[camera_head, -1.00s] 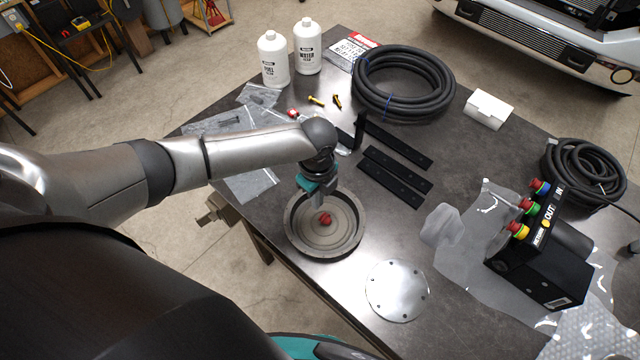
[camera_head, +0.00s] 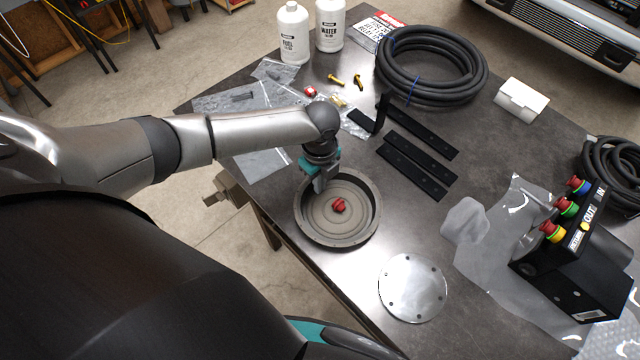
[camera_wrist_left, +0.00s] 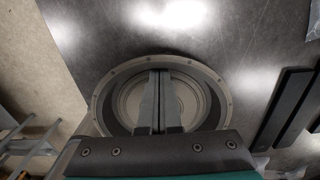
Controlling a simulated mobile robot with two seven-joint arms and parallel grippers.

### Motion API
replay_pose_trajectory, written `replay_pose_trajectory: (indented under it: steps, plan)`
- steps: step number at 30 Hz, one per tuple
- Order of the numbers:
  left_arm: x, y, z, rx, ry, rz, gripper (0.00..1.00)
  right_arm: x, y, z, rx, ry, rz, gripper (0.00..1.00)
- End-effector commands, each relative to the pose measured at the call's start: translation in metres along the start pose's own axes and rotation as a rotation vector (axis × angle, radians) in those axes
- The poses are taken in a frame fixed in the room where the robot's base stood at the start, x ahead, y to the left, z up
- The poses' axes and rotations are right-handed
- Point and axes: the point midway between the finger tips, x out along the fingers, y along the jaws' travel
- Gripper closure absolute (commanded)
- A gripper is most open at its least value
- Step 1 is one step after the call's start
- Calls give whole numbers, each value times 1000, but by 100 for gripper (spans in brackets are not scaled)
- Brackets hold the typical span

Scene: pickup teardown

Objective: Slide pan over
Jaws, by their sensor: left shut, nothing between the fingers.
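The pan (camera_head: 348,232) is a round, shallow grey dish with a raised rim. It sits flat on the dark table near its left edge, with a small red object (camera_head: 339,205) inside near its middle. My left gripper (camera_head: 319,188) is over the pan's upper-left rim. In the left wrist view the shut, empty fingers (camera_wrist_left: 158,131) reach over the inside of the pan (camera_wrist_left: 222,98) and hide part of it; I cannot tell if they touch it. My right gripper is not in view.
A round metal plate (camera_head: 412,288) lies just right of and below the pan. Black bars (camera_head: 412,170) lie above right, bagged parts (camera_head: 235,97) above left. A hose coil (camera_head: 470,95), bottles (camera_head: 292,35) and a button box (camera_head: 570,265) stand farther off.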

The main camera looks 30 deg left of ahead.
Motion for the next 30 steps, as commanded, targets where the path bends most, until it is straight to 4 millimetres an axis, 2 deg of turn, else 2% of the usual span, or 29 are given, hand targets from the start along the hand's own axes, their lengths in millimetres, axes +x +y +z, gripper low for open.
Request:
replay_pose_trajectory:
  steps: [5,8,13,18,21,25,30]
  plan:
    - [0,0,1,-1,0,-1,100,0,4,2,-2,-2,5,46]
    - [0,0,11,-5,-2,0,100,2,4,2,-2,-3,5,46]
    - [2,-1,55,-10,-6,-1,100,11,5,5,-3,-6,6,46]
    - [4,0,106,-10,-6,-1,100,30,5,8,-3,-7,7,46]
    - [4,0,127,-7,-5,-1,100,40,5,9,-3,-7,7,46]
    - [2,0,142,-5,-3,-1,100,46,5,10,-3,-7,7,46]
    - [0,0,148,-2,-1,-1,100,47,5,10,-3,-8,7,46]
